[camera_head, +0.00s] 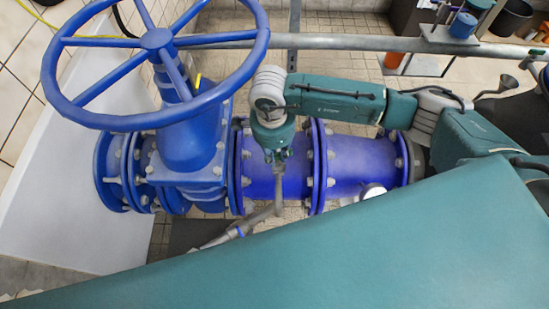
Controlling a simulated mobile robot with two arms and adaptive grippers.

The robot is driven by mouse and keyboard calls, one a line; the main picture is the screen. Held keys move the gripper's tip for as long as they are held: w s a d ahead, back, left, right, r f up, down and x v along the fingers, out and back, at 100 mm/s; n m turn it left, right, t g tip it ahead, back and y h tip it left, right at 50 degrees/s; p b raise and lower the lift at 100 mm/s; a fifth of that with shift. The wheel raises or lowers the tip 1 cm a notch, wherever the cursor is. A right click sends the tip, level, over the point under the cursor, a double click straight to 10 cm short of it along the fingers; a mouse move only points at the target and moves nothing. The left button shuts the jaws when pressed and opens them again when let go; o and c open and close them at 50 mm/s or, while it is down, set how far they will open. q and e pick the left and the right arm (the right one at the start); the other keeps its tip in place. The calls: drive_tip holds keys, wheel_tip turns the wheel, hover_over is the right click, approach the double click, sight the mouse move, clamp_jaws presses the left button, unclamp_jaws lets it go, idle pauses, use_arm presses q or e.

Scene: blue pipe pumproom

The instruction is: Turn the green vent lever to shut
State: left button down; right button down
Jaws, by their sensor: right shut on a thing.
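My right gripper (277,155) reaches in from the right on its teal arm and points down at the top of a thin grey vent pipe, in front of the blue main pipe. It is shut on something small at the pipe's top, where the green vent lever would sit. The lever cannot be made out apart from the gripper, so its angle cannot be told. The thin grey vent pipe (278,190) runs down from there and bends to the lower left. My left gripper is not in view.
A large blue handwheel (158,39) on a blue valve (190,150) stands close left of my right gripper. The flanged blue main pipe (350,165) runs behind it. A grey rail (330,42) crosses behind the arm. Buckets and bottles stand at the top right.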

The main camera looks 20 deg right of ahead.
drive_tip(key=shift+s+d+f+m, duration=0.15)
drive_tip(key=shift+s+m, duration=0.15)
drive_tip(key=shift+m, duration=0.2)
drive_tip(key=shift+b, duration=0.3)
drive_tip(key=shift+s, duration=0.1)
drive_tip(key=c, duration=1.6)
unclamp_jaws()
drive_tip(key=shift+s+d, duration=0.2)
drive_tip(key=shift+d, duration=0.25)
drive_tip(key=shift+w+a, duration=0.2)
drive_tip(key=shift+a, duration=0.05)
drive_tip(key=shift+d+r, duration=0.15)
drive_tip(key=shift+r, duration=0.05)
